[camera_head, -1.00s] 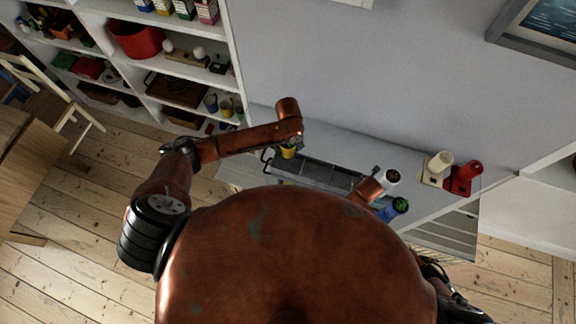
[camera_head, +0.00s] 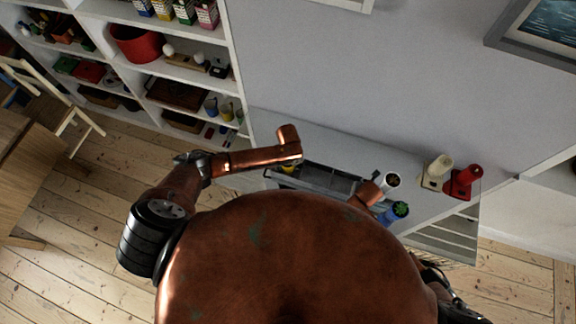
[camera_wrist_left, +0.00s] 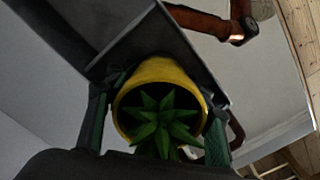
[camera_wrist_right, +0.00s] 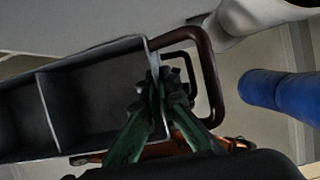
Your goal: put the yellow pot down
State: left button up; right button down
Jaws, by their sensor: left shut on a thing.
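The yellow pot (camera_wrist_left: 160,72) with a spiky green plant sits between the fingers of my left gripper (camera_wrist_left: 158,125), which is shut on it. In the head view only a sliver of the pot (camera_head: 288,169) shows under my left forearm, at the left end of a grey divided tray (camera_head: 335,180). The left wrist view shows the pot over or beside the tray; whether it touches the tray floor is unclear. My right gripper (camera_wrist_right: 160,90) has its fingertips together at the tray's end (camera_wrist_right: 98,92), beside the brown handle (camera_wrist_right: 213,80); whether anything is pinched is unclear.
A white pot (camera_head: 391,179) and a blue pot (camera_head: 396,212) with a green plant stand right of the tray. A cream object (camera_head: 437,170) and a red object (camera_head: 464,180) stand farther right. A white shelf unit (camera_head: 238,70) is at the left.

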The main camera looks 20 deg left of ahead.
pick_arm(q)
jog(key=o, duration=1.6)
jog(key=shift+f, duration=0.1)
notch_tip(320, 180, up, 12)
jog(key=shift+r, duration=0.15)
pick_arm(e)
jog(key=c, duration=2.7)
grip_release()
jog(key=o, duration=0.6)
jog(key=shift+r, duration=0.15)
